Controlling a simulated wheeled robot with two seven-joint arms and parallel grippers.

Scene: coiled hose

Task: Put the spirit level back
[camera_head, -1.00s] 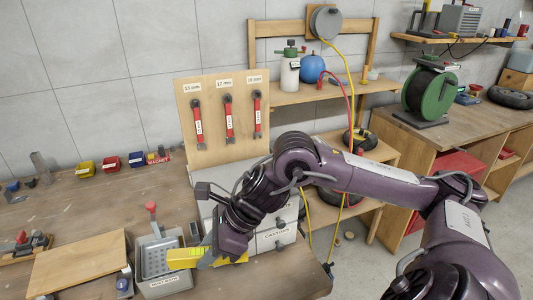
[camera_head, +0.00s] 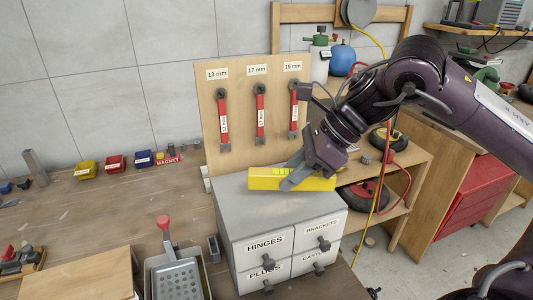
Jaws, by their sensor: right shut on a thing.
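The spirit level is a yellow bar (camera_head: 265,179) over the top of the grey drawer cabinet (camera_head: 238,213). My right gripper (camera_head: 293,181) is shut on it, with the arm coming in from the right. The level lies roughly level, near the back of the cabinet top; I cannot tell whether it touches the surface. The gripper hides part of its middle. My left gripper is not in view.
A board with labelled red wrenches (camera_head: 260,115) stands behind the cabinet. A grey tray with a red-handled tool (camera_head: 166,235) stands left of the cabinet. A wooden board (camera_head: 80,275) lies front left. Small coloured bins (camera_head: 115,163) line the back.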

